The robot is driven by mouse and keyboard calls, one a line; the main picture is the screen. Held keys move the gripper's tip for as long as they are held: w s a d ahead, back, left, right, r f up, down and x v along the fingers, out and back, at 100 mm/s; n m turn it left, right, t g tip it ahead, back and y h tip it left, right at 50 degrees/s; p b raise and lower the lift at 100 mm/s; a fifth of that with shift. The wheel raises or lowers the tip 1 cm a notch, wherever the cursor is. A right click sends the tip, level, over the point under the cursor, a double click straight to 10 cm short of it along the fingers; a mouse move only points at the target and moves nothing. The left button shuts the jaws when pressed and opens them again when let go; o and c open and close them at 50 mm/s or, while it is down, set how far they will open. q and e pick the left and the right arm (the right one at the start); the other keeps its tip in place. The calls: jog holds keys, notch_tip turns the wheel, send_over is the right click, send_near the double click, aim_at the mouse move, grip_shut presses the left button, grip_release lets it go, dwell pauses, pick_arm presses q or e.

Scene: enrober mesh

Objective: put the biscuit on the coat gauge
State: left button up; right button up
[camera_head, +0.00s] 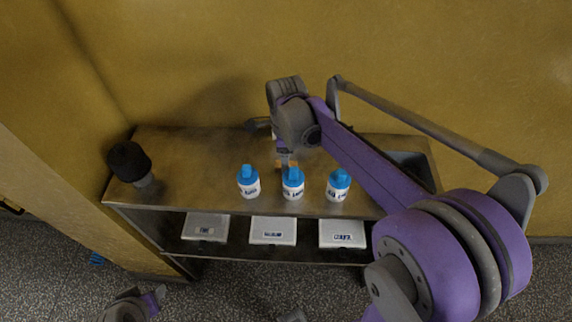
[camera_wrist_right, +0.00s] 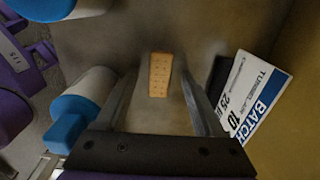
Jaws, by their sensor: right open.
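The biscuit (camera_wrist_right: 160,76) is a small tan rectangle with dark dots, in the middle of the right wrist view. My right gripper (camera_wrist_right: 161,85) is open, with one finger to each side of the biscuit in that view; I cannot tell whether the fingers touch it. In the head view my right gripper (camera_head: 286,158) points down over the bench behind the middle bottle, its tips partly hidden. I cannot pick out the coat gauge for certain.
Three white bottles with blue caps (camera_head: 249,186) (camera_head: 293,187) (camera_head: 338,189) stand along the front of the bench (camera_head: 190,165). A black-headed object (camera_head: 128,162) is at its left end, a dark tray (camera_head: 412,160) at its right. A batch card (camera_wrist_right: 255,95) stands beside the gripper. White boxes (camera_head: 272,231) sit below.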

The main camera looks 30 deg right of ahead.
jog(key=c, duration=1.1)
